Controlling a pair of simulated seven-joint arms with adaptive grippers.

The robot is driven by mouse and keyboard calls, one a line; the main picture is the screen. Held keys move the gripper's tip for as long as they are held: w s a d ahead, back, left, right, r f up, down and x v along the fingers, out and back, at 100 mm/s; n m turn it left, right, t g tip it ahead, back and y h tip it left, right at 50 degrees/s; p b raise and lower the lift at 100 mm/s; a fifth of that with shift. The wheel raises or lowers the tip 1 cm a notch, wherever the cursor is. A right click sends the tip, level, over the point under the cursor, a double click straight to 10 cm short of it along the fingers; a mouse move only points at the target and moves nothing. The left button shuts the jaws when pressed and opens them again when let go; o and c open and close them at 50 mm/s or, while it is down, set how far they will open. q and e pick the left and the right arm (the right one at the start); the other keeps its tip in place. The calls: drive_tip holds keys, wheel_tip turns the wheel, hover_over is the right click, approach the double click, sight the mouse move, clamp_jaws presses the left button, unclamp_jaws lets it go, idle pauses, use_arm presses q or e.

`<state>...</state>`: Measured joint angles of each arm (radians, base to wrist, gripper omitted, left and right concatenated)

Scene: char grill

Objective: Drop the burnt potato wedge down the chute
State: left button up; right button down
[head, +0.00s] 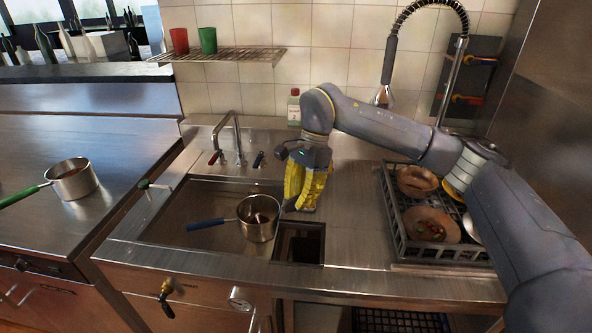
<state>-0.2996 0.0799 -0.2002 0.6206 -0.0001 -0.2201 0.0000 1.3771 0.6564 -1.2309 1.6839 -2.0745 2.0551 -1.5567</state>
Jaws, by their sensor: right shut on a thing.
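My right gripper (300,207), with yellow fingers, points down over the steel counter, just right of the steel pot and behind the chute opening. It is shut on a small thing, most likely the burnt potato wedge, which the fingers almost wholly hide. The chute (300,245) is a dark square hole in the counter, in front of and below the fingertips. The steel pot (258,228) with a blue handle stands in the shallow sink area at the chute's left, with something brown inside. My left gripper is not in view.
A grey dish rack (400,235) with brown bowls stands at the right. Another pot (72,180) with a green handle sits on the left counter. A wall shelf (225,57) holds red and green cups.

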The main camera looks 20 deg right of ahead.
wheel_tip(320, 180, down, 10)
drive_tip(key=shift+d, duration=0.35)
idle(0.4)
drive_tip(key=c, duration=1.1)
unclamp_jaws()
drive_tip(key=shift+c, duration=0.2)
drive_tip(key=shift+r, duration=0.15)
drive_tip(key=v, duration=1.1)
drive_tip(key=shift+w+r, duration=0.15)
drive_tip(key=shift+r, duration=0.2)
drive_tip(key=shift+d, duration=0.1)
